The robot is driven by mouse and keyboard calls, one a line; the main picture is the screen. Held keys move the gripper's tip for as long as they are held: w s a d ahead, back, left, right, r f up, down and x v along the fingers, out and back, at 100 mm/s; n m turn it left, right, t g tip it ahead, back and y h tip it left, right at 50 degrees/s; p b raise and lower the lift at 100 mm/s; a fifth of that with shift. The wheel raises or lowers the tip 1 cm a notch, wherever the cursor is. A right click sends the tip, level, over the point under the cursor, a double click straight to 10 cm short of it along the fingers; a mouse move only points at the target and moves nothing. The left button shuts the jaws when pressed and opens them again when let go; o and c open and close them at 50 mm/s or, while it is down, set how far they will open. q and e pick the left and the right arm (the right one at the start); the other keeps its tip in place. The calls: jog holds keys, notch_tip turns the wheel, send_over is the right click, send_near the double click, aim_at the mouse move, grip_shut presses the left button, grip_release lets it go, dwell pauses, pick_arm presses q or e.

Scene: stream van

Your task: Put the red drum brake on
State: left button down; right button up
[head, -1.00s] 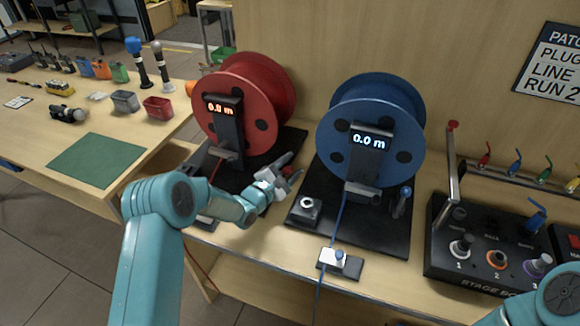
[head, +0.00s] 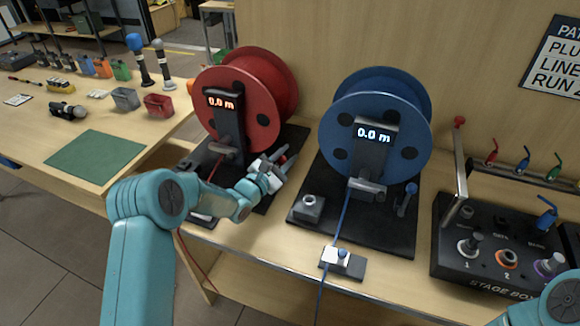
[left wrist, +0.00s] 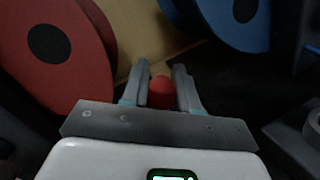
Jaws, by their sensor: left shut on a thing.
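The red drum (head: 268,85) stands at the middle left in the head view, on a black base, with a display reading 0.0 m. My left gripper (head: 274,166) is low at the right of this drum. In the left wrist view, its two fingers stand on either side of a red rounded knob (left wrist: 162,92) and are shut on it. This looks like the red drum's brake lever; its shaft is hidden. The red drum also fills the left of the left wrist view (left wrist: 75,75). My right gripper is out of view.
A stage box (head: 480,262) is further right. A green mat (head: 95,158) lies on the left table. A red cable hangs off the front edge.

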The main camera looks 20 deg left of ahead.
pick_arm(q)
jog(key=shift+a+r+n+t+y+b, duration=0.15)
jog(key=shift+a+r+n+t+b, duration=0.2)
jog(key=shift+a+n+b, duration=0.55)
jog(key=shift+a+r+n+t+y+b, duration=0.15)
jog(key=shift+a+r+n+t+b, duration=0.2)
jog(key=shift+a+n, duration=0.6)
jog(key=shift+d+n, duration=0.25)
jog(key=shift+n, duration=0.1)
jog(key=c, duration=0.9)
grip_release()
jog(key=shift+w, duration=0.1)
jog(key=shift+c, duration=0.2)
jog(key=b+v, duration=0.1)
jog(key=v, duration=1.5)
jog(key=shift+s+r+b, duration=0.15)
jog(key=shift+s+b, duration=0.05)
jog(key=shift+b, duration=0.15)
jog(key=shift+s, duration=0.1)
